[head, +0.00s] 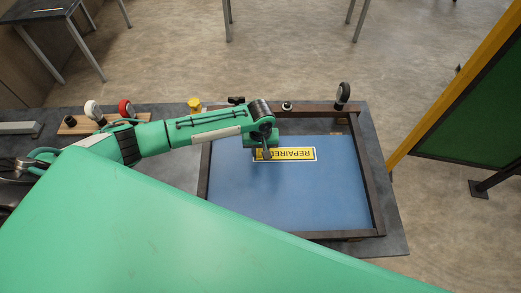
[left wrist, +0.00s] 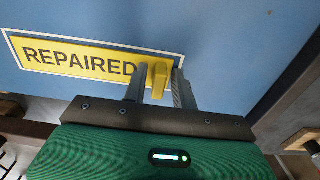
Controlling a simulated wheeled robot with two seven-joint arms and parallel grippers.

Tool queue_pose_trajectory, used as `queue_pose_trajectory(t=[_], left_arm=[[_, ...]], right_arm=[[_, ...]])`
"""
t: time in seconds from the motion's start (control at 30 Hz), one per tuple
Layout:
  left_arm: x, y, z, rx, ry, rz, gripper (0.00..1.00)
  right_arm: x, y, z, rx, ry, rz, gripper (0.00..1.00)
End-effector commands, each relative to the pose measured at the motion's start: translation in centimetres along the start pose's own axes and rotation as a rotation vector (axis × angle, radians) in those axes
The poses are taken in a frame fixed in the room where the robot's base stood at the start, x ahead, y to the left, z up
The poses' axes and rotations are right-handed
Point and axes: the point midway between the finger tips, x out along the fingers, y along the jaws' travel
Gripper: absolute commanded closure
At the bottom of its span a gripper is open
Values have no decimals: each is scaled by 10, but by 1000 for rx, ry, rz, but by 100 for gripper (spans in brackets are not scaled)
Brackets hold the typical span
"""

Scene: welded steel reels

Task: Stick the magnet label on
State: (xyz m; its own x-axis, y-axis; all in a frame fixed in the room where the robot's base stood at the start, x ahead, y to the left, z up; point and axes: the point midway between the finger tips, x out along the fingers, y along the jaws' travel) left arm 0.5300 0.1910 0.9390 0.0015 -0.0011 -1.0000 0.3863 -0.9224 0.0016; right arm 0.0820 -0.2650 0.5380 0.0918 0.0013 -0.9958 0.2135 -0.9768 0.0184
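My left gripper (head: 266,154) is at the label's left end in the head view. In the left wrist view its fingers (left wrist: 159,88) close on both sides of the tab. My right gripper is not in view.
A dark raised frame (head: 366,175) borders the panel on a grey table (head: 390,215). Beyond its far edge stand a yellow object (head: 194,104) and several knobs. A yellow post with a green screen (head: 480,110) stands right. The panel's right and near parts are clear.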

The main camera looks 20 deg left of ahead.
Motion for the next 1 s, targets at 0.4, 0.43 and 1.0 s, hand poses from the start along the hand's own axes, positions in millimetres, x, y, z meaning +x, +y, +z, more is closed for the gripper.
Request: queue_pose_trajectory(t=[0.4,0.43,1.0], left_arm=[[-4,0,0,0,0,1,62],[-6,0,0,0,0,1,62],[-118,0,-1,0,2,2,62]], right_arm=[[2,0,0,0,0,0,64],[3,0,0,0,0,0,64],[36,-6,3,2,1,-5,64]])
